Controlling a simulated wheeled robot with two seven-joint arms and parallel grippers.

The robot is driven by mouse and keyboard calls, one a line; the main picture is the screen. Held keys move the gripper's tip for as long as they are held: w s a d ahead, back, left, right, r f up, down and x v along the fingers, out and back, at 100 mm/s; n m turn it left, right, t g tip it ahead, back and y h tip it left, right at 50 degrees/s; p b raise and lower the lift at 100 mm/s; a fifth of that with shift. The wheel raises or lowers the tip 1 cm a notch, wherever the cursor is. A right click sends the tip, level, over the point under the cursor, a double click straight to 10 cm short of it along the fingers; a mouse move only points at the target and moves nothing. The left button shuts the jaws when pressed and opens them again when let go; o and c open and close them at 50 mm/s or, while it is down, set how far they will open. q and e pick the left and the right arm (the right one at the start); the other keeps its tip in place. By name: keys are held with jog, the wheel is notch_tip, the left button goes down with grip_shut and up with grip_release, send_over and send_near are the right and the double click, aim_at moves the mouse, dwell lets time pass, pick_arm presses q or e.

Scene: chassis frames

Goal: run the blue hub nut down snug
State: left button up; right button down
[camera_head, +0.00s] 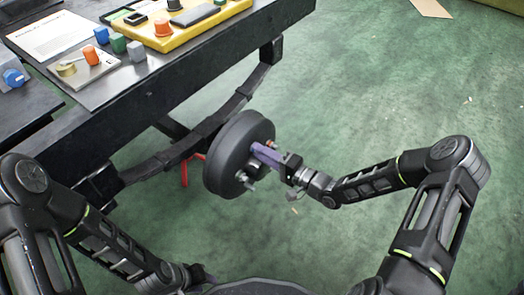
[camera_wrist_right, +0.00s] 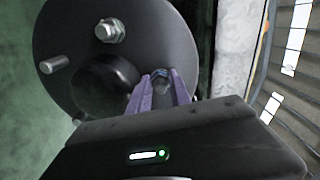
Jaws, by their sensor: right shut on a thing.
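My right gripper (camera_head: 264,152), with purple fingers, reaches the face of the dark round hub drum (camera_head: 226,160). In the right wrist view its fingers (camera_wrist_right: 160,82) are shut on a small bluish-grey nut (camera_wrist_right: 161,76), taken as the blue hub nut, at a stud position on the drum's face. The fingers hide most of it, so how far it is seated cannot be told. Another stud with a silver nut (camera_wrist_right: 110,30) and a bare stud (camera_wrist_right: 54,64) stand around the black centre boss (camera_wrist_right: 105,84). My left gripper (camera_head: 200,274) is low at the bottom, its fingers unclear.
A dark table (camera_head: 110,90) at the upper left carries a yellow tray (camera_head: 205,28), small coloured blocks and a blue hexagonal piece (camera_head: 13,77). The green floor to the right is mostly clear.

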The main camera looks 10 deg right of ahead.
jog(key=m, duration=0.3)
jog(key=shift+m+p, duration=0.3)
jog(key=shift+p, duration=0.1)
jog(key=shift+d+m+p, duration=0.1)
jog(key=shift+m+p, duration=0.2)
jog(key=shift+m, duration=1.5)
jog(key=c, duration=1.2)
grip_release()
jog(key=shift+s, duration=0.1)
jog(key=shift+r, duration=0.1)
